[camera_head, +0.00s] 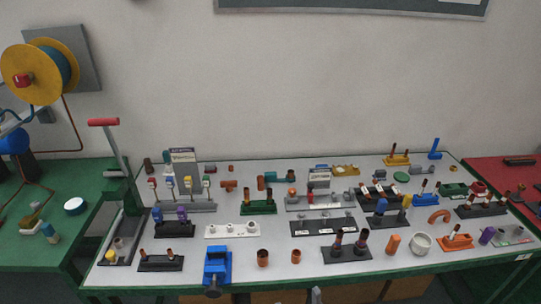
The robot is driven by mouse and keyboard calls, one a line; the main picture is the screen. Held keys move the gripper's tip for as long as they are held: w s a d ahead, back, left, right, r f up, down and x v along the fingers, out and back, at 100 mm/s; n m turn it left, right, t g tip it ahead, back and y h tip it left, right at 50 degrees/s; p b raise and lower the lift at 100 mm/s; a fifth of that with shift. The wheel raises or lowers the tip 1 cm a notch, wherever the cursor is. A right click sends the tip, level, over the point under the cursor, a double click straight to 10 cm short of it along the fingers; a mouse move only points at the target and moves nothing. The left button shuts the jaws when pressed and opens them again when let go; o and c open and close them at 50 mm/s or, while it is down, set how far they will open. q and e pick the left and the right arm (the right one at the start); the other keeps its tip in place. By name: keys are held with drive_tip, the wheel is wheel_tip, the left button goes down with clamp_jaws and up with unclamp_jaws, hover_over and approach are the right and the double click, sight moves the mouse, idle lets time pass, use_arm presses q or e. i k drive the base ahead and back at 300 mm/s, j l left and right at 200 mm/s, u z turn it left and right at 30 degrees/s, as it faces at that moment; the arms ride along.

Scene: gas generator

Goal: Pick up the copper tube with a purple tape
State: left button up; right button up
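Several short copper tubes stand in holders on the grey table top, too small to read every tape colour. A black holder (334,254) at the front, right of centre, carries two upright dark copper tubes. Its right tube (362,241) looks purplish, and its left tube (338,241) looks reddish dark. I cannot tell for sure which tube has the purple tape. A plain purple cylinder (487,236) stands at the right, and a purple piece (182,214) sits in a black holder at the left. Neither of my grippers is in view.
A blue vise (217,264) stands at the front edge. Loose copper fittings (263,257), an orange cylinder (393,244) and a white cup (420,243) stand near the front. A red-handled lever tool (104,122) rises at the left. The table is crowded, with small gaps.

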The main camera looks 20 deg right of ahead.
sight(364, 234)
drive_tip(key=z, duration=1.35)
